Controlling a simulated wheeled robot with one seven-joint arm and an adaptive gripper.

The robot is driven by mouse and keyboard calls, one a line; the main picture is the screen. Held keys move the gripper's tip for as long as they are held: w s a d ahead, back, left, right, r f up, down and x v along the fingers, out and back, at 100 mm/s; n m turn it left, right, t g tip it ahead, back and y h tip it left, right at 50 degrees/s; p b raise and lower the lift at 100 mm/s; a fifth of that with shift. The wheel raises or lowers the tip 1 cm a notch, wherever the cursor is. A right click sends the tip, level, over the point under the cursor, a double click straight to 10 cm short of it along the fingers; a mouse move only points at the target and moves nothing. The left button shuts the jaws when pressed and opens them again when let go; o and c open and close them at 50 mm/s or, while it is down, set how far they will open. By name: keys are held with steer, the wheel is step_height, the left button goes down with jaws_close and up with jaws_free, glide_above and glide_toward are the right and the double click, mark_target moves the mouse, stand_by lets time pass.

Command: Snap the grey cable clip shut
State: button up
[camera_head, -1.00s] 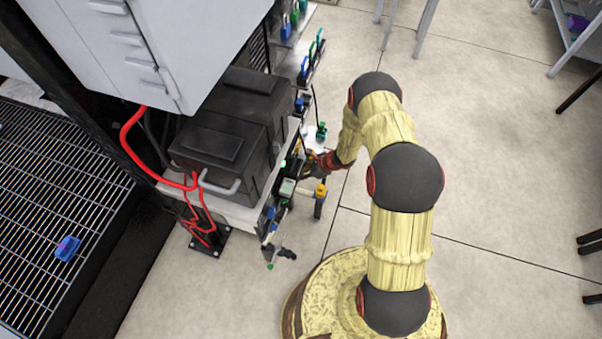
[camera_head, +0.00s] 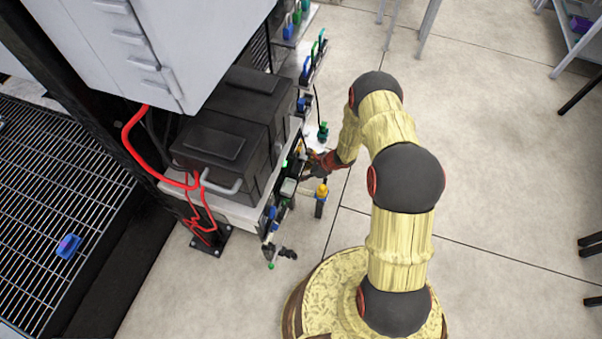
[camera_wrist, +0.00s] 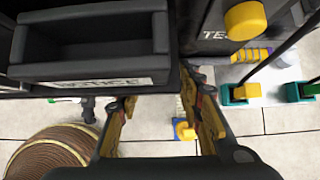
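My gripper (camera_head: 312,168) is at the front edge of the equipment bench in the head view. In the wrist view my gripper (camera_wrist: 157,95) has its two yellow-and-dark fingers spread apart, with nothing seen held between them. A small grey block (camera_head: 288,187) sits on the bench edge just below-left of the gripper in the head view. I cannot tell whether it is the grey cable clip. No clip is clear in the wrist view, where a black housing hides much of the area ahead.
A black box (camera_head: 215,140) with red cables stands on the bench under a grey cabinet (camera_head: 190,45). A yellow-topped post (camera_head: 321,190) stands close by the gripper. It seems to show between the fingers in the wrist view (camera_wrist: 183,130).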

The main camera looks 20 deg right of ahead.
steer(key=v, duration=1.2)
